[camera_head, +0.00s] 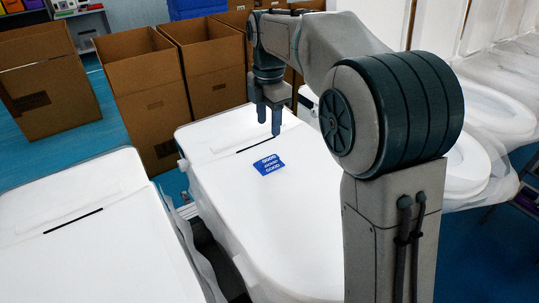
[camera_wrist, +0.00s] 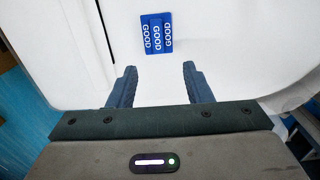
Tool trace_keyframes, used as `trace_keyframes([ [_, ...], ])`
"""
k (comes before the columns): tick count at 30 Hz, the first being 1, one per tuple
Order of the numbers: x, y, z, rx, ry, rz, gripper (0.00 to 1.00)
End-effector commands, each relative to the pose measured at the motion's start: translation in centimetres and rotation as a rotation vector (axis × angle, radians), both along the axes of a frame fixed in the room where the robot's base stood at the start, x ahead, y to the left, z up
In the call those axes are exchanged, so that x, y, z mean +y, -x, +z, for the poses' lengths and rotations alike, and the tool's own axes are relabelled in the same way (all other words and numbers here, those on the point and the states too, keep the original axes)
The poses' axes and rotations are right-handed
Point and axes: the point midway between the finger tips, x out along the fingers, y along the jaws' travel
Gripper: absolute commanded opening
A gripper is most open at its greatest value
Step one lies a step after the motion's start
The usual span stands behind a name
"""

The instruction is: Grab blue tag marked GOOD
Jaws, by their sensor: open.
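The blue tag (camera_head: 269,165) lies flat on the white lid of a toilet (camera_head: 275,225) in the head view. It carries several lines of white text reading GOOD. In the wrist view the tag (camera_wrist: 156,34) sits at the top middle, ahead of the fingertips, with its text sideways. My gripper (camera_head: 269,118) is above the lid, pointing down, behind the tag as the head view shows it. In the wrist view my gripper (camera_wrist: 160,72) has its two fingers apart with nothing between them. The fingers do not touch the tag.
Another white lid (camera_head: 75,220) is at the left. Open cardboard boxes (camera_head: 140,85) stand behind. Wrapped toilets (camera_head: 495,110) line the right side. A thin black slot (camera_head: 262,144) lies near the tag. The lid around the tag is clear.

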Motion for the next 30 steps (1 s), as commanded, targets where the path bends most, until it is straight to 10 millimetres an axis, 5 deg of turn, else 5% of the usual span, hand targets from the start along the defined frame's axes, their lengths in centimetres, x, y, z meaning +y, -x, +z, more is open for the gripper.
trace_keyframes([
  [9,0.0,-0.5,-6.1,0.008,0.001,0.001,0.45],
  [24,-0.3,-1.1,-11.4,0.008,0.002,-0.001,0.45],
  [30,-0.4,-1.1,-12.2,0.005,0.0,-0.003,0.45],
])
